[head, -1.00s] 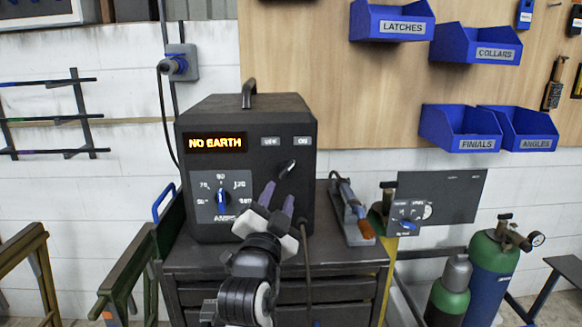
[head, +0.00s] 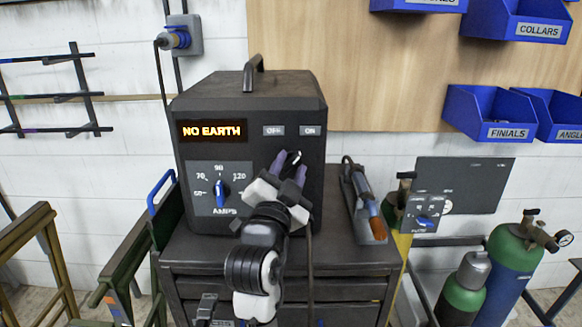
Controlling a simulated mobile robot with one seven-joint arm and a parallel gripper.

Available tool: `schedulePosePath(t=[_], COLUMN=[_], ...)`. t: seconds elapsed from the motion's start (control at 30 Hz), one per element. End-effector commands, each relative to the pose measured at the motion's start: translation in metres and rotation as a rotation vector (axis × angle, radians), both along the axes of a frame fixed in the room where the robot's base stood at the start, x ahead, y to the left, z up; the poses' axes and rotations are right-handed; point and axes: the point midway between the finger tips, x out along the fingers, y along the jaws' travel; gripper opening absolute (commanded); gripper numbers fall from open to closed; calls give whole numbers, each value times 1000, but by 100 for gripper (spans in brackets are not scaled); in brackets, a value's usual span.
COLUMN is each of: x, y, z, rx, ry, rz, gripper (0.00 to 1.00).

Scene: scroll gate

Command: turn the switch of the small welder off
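The small welder (head: 250,95) is a dark box with a top handle and a lit "NO EARTH" display (head: 212,131). Its OFF label (head: 273,131) is on the left and its ON label (head: 310,131) on the right. Below them is the switch (head: 296,156), a small lever with a light edge that appears tilted toward ON. My gripper (head: 289,170) is in front of the welder face, its two purple fingers apart around or just before the lever. The fingers partly hide the switch; I cannot tell whether they touch it.
An AMPS dial (head: 220,192) with a blue pointer is left of my gripper. The welder stands on a dark drawer cabinet (head: 345,262). A torch with an orange end (head: 376,226) lies to the right. Gas cylinders (head: 505,268) stand farther right.

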Motion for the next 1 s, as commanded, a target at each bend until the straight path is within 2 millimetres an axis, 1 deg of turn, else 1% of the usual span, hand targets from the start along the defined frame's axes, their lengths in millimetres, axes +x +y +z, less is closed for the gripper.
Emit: schedulePosePath(t=[0.03, 0.07, 0.3, 0.67, 0.87, 1.0], x=[0, 0, 0, 0, 0, 0], y=[0, 0, 0, -1, -2, -3], z=[0, 0, 0, -1, -2, -2], rx=[0, 0, 0, -28, -126, -235], ry=[0, 0, 0, 0, 0, -1], rz=[0, 0, 0, 0, 0, -2], gripper=[34, 32, 0, 0, 0, 0])
